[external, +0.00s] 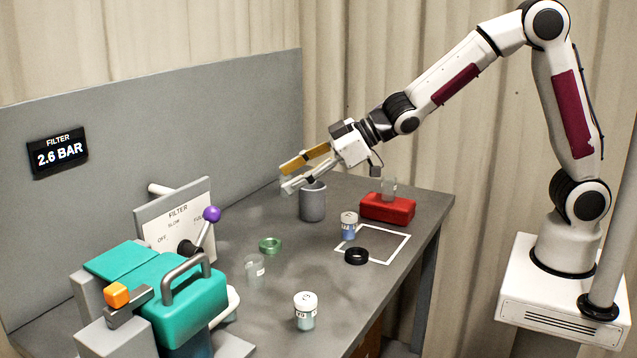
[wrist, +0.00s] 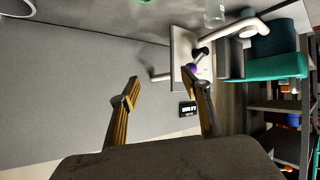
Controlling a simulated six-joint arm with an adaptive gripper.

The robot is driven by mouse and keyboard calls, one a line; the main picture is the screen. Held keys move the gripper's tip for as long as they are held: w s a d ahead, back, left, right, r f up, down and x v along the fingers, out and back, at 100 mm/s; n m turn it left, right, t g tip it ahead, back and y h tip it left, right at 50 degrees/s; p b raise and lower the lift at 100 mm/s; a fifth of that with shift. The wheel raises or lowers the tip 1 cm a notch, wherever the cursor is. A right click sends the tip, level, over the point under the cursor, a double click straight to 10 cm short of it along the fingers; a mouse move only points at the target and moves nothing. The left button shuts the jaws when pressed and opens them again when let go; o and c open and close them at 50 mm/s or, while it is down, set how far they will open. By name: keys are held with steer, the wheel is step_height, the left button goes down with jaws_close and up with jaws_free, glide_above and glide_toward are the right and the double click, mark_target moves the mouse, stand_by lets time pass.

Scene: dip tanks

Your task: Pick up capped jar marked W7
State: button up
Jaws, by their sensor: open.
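Two white-capped jars stand upright on the grey table in the external view. One capped jar (external: 349,226) holds blue contents and stands at the back corner of a white square outline. The other capped jar (external: 305,311) has pale contents and stands nearer the front. I cannot clearly read either jar's marking, so I cannot tell which is W7. My gripper (external: 286,180) is open and empty, raised above the table's far side, up and left of both jars. In the wrist view my gripper (wrist: 161,84) has its fingers spread, and no capped jar shows between them.
A grey cup (external: 312,203) stands below my gripper. A red block (external: 388,208), clear jar (external: 255,272), green ring (external: 270,245) and black ring (external: 357,256) are around. A grey wall panel (external: 240,120) stands behind.

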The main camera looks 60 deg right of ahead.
steer(key=a+f+n+g+y, duration=0.1)
steer(key=a+f+y, duration=0.15)
steer(key=a, duration=0.35)
steer(key=a+f+n+g+y, duration=0.1)
steer(key=a+f, duration=0.3)
steer(key=a, duration=0.2)
steer(key=n+g+y, duration=0.2)
steer(key=n+y, duration=0.1)
glide_toward(233, 289)
steer(key=x, duration=0.4)
steer(key=shift+s+a+f, duration=0.2)
steer(key=shift+f, duration=0.1)
steer(key=shift+g+h, duration=0.25)
steer(key=shift+g, duration=0.05)
steer(key=shift+x, duration=1.25)
steer(key=shift+w, duration=0.15)
steer(key=shift+w+x, duration=0.2)
steer(key=shift+x, duration=1.05)
steer(key=shift+w+x, duration=0.2)
steer(key=shift+x, duration=1.1)
steer(key=shift+d+r, duration=0.1)
steer(key=shift+r, duration=0.1)
